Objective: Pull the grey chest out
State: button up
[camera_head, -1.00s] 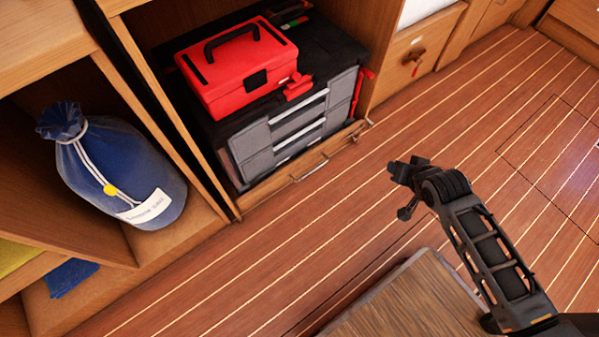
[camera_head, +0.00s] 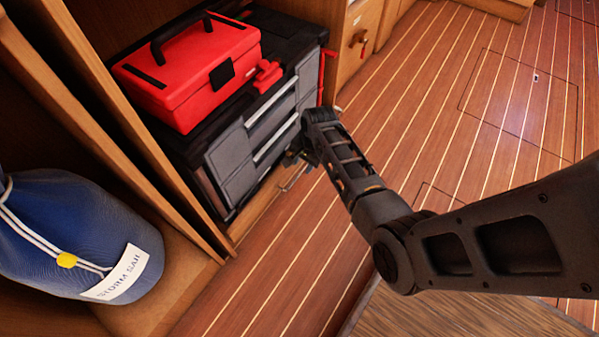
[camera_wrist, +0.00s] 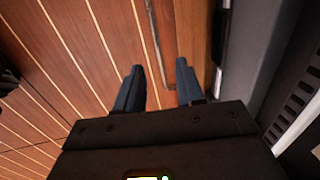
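The grey chest (camera_head: 238,162) is a black-framed unit with grey drawer fronts and pale bar handles, inside the wooden locker bay. Below its front is a wooden sill (camera_head: 258,212) with a metal bar handle (camera_head: 297,178). My gripper (camera_head: 294,156) is low in front of the chest's right part, partly hidden by my arm. In the wrist view my gripper (camera_wrist: 160,72) is open, fingers apart. A grey metal bar (camera_wrist: 161,38) lies in line with the gap between them; I cannot tell whether it touches them. The chest's grey front (camera_wrist: 250,50) is at the right there.
A red toolbox (camera_head: 190,75) sits on the chest. A wooden cabinet front (camera_head: 357,40) is right of the chest. The striped floor (camera_head: 440,110) is clear to the right.

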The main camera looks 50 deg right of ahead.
aim_at(301, 172)
jog(key=shift+w+f+b, duration=0.2)
jog(key=shift+f+b, duration=0.3)
jog(key=shift+f, duration=0.65)
jog(key=shift+w+f+b, duration=0.15)
jog(key=shift+f+b, duration=0.35)
jog(key=shift+f, duration=0.6)
grip_shut()
